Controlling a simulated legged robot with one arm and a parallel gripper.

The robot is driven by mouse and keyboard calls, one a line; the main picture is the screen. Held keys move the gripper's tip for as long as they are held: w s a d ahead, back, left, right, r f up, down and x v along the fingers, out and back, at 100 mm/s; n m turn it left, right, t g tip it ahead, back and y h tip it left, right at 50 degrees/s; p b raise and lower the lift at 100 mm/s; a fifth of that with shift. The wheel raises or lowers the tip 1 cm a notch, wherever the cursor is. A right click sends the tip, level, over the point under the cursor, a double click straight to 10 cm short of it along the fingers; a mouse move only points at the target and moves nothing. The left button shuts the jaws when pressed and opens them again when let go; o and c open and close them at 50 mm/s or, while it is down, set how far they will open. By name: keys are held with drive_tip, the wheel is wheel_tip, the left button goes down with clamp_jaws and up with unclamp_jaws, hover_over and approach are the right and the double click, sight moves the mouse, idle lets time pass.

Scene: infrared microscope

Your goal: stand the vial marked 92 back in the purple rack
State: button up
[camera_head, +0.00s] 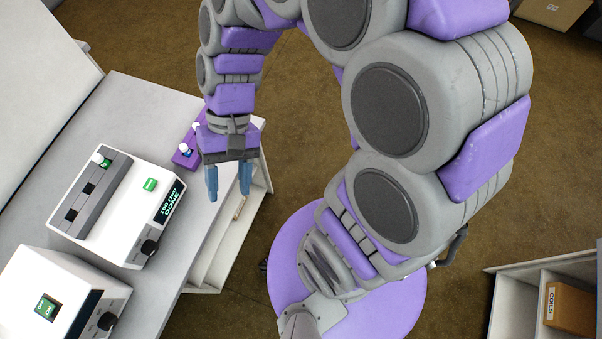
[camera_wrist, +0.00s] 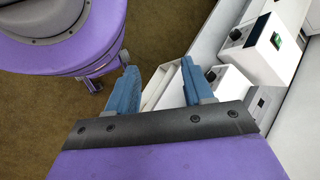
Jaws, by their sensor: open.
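The purple rack (camera_head: 180,163) stands near the right edge of the worktop in the head view, partly hidden behind my arm. At least one white-capped vial (camera_head: 185,149) stands in it. Another white-capped vial (camera_head: 98,158) stands in the grey slotted block on top of a white device. I cannot read a 92 on any vial. My gripper (camera_head: 229,184) is open, with its blue fingers apart and nothing between them, just right of the rack in the picture. In the wrist view my gripper (camera_wrist: 160,75) also shows empty.
The white device (camera_head: 125,225) has a display reading 100 rpm DONE. A second white device (camera_head: 45,300) stands at lower left. Below the worktop (camera_head: 195,215) are open shelves (camera_head: 225,240). A shelf unit with a brown box (camera_head: 572,308) stands at lower right.

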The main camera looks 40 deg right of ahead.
drive_tip(key=s+d+r+n+t+h, duration=0.1)
drive_tip(key=s+d+t+h, duration=0.2)
drive_tip(key=d, duration=0.7)
drive_tip(key=s+h, duration=0.2)
drive_tip(key=s, duration=0.2)
drive_tip(key=shift+s+d+r+t, duration=0.2)
drive_tip(key=shift+s+d+t, duration=0.1)
drive_tip(key=shift+d, duration=0.1)
